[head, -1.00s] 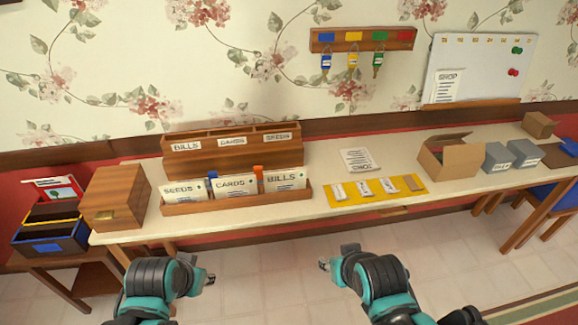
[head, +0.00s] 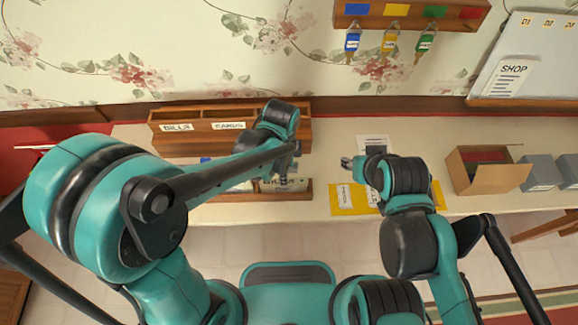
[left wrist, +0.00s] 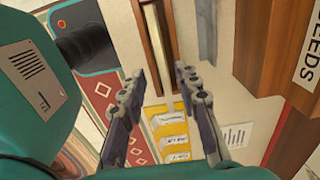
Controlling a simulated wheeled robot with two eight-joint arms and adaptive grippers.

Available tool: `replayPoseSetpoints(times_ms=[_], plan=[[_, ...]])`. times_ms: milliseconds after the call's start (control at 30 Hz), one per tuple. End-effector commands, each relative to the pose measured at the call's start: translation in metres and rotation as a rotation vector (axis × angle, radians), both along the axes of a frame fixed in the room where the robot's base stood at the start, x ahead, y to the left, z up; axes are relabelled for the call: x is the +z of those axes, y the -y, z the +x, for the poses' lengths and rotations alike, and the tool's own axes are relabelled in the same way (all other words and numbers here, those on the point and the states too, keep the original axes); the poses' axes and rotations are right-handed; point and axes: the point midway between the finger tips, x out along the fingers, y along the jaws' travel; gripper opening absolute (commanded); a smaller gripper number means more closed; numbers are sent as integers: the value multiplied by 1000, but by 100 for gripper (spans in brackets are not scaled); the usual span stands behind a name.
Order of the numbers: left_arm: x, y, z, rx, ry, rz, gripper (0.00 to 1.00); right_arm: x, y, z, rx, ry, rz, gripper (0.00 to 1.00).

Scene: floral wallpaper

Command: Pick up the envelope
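The BILLS envelope (head: 298,184) stands in the long wooden tray (head: 305,195) on the table, partly hidden by my left gripper (head: 283,172). My left gripper points down over this envelope. In the left wrist view its two fingers (left wrist: 158,84) are apart. A pale upright edge (left wrist: 155,45), seemingly the envelope seen from above, lies beyond the gap between them. The CARDS envelope (head: 240,187) is mostly covered by my left arm, and the SEEDS envelope is hidden. My right gripper (head: 347,163) is near the yellow mat, too small to tell its opening.
A wooden rack (head: 190,146) stands behind the tray. It also shows close by on the right in the left wrist view (left wrist: 285,120). The yellow mat (head: 345,207) with cards lies right of the tray. An open carton (head: 490,172) stands farther right.

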Motion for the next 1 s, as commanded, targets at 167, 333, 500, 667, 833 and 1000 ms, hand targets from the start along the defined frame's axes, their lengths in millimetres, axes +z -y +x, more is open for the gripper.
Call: replayPoseSetpoints(times_ms=[167, 333, 500, 667, 833, 1000], plan=[[-21, 1, 0, -6, -2, 1, 32, -9, 0, 0, 0, 0, 0, 40], [-36, 1, 2, -4, -2, 1, 32, -14, 0, 0, 0, 0, 0, 40], [-63, 1, 7, -3, -1, 1, 32, -27, 0, 0, 0, 0, 0, 40], [-78, 1, 6, -3, -1, 0, 32, -31, 0, 0, 0, 0, 0, 40], [-77, 1, 6, -3, -1, 0, 32, -30, 0, 0, 0, 0, 0, 40], [-77, 1, 6, -3, -1, 0, 0, -30, 0, 0, 0, 0, 0, 40]])
